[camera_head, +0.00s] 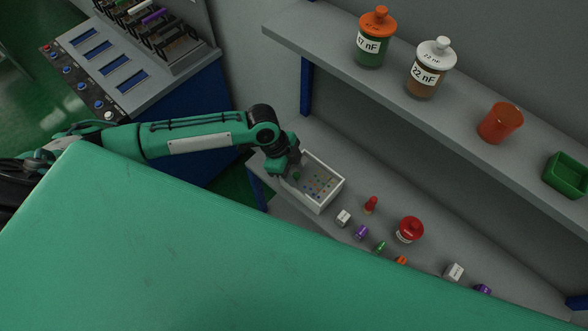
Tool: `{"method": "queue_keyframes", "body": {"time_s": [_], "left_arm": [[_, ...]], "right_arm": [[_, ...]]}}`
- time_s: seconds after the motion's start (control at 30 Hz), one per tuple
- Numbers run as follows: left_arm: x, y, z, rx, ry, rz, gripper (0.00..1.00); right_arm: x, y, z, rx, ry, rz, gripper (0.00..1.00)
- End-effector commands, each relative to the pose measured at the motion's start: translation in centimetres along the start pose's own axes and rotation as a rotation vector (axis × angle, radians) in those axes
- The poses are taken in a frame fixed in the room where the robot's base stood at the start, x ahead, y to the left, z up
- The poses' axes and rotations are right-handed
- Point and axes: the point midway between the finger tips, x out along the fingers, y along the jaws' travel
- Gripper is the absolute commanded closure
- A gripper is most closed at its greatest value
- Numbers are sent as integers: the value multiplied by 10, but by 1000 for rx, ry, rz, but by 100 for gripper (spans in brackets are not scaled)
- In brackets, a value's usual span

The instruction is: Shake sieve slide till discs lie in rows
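A white open box, which looks like the sieve slide (334,194), sits on the lower grey shelf. Small coloured discs (319,184) lie on its floor; some appear to be in lines, but they are too small to tell for sure. My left gripper (291,176) is at the box's left end, its dark fingers at or over the near left wall. I cannot tell whether its fingers are shut on the wall. My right gripper is not in view.
Right of the box on the lower shelf stand a white cube (343,218), a red pawn-like piece (371,204), a red-lidded jar (409,230) and several small pieces. The upper shelf (460,121) holds jars, an orange cup (500,123) and a green bin (568,175). A control console (120,75) stands left.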

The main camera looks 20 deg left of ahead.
Motion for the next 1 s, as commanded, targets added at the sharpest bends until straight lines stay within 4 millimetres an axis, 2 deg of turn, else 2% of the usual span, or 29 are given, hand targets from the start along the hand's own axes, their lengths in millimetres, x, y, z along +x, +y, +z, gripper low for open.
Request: {"method": "queue_keyframes", "body": {"time_s": [0.17,0.27,0.37,0.7,0.83,1.0], "left_arm": [[-2,0,0,0,0,-1,59],[-10,-1,1,0,0,-1,59],[-27,-1,2,2,-1,-4,59],[-103,-1,2,1,-1,-4,59],[-123,-1,1,0,-1,-2,59],[-136,0,0,1,0,0,59]], "right_arm": [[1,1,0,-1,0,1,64],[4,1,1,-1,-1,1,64],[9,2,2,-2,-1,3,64],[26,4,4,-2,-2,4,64],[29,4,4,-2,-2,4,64],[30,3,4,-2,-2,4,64]]}}
